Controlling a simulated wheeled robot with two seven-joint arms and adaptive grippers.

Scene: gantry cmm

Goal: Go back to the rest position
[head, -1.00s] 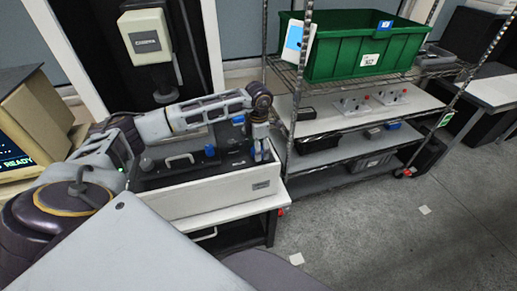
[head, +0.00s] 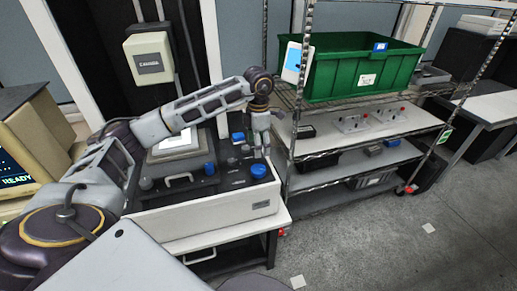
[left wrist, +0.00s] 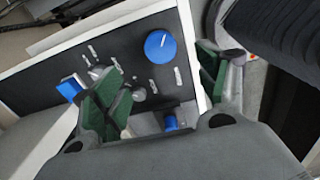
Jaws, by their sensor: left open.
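My left arm reaches in from the left in the head view. Its gripper (head: 262,142) hangs fingers down over the right end of the black-topped control console (head: 181,224). In the left wrist view the green-padded fingers (left wrist: 155,88) stand wide apart with nothing between them. A blue knob (left wrist: 160,46) on the console panel shows beyond the gap, and the same knob shows in the head view (head: 258,171). My right gripper is in neither view.
A wire shelf rack (head: 340,137) stands right of the console, close to my left gripper, with a green bin (head: 345,80) on top. A beige monitor (head: 25,135) is at the left. A grey box (head: 149,58) hangs behind. The floor (head: 370,235) at right is mostly clear.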

